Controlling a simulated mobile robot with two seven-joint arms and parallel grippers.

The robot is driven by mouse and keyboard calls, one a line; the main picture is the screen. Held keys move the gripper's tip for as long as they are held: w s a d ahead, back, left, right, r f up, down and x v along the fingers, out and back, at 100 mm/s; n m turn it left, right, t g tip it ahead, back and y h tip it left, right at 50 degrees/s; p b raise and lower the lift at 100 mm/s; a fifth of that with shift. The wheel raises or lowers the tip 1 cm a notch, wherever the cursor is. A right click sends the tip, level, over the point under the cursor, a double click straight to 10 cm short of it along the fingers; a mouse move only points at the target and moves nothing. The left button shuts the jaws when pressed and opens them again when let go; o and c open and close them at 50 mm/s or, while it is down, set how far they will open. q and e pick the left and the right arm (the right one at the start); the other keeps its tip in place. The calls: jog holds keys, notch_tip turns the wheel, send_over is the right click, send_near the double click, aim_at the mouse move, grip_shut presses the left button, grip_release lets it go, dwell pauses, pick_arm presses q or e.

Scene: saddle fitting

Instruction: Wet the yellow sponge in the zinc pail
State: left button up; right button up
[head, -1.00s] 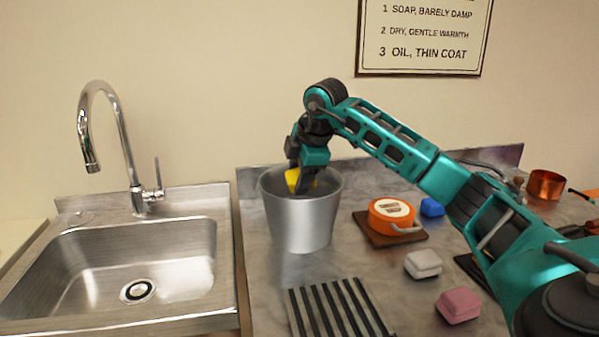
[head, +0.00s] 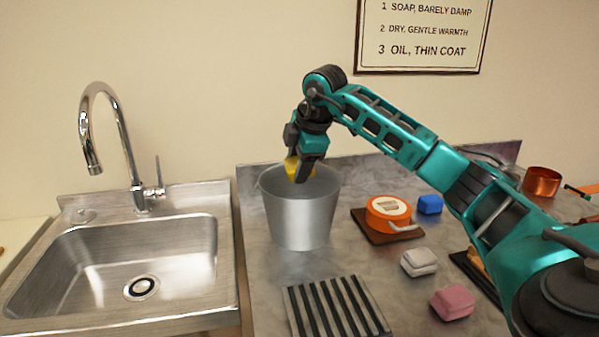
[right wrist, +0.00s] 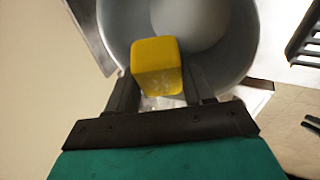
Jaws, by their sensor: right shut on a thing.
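The yellow sponge (head: 292,168) is in my right gripper (head: 299,172), at the mouth of the zinc pail (head: 301,222). In the right wrist view the sponge (right wrist: 157,66) sits between the two fingers, with the pail's grey inner wall (right wrist: 238,40) behind it. My right gripper is shut on the sponge and points down. The fingertips overlap the pail's far rim in the head view. Whether there is water in the pail cannot be made out. My left gripper is not in view.
A steel sink (head: 130,265) with a tall tap stands at the left. A slatted rack (head: 335,308) lies in front of the pail. An orange tin (head: 388,212), blue (head: 430,204), white (head: 419,262) and pink (head: 453,302) blocks are to the right.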

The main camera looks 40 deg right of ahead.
aim_at(295, 157)
notch_tip(295, 157, up, 3)
jog(key=shift+r+p, duration=0.15)
jog(key=shift+p, duration=1.05)
jog(key=shift+r+p, duration=0.65)
jog(key=shift+r, duration=0.1)
jog(key=shift+f, duration=0.1)
dwell(0.4)
notch_tip(295, 157, up, 4)
jog(key=p, duration=0.3)
jog(key=shift+a, duration=0.1)
dwell(0.8)
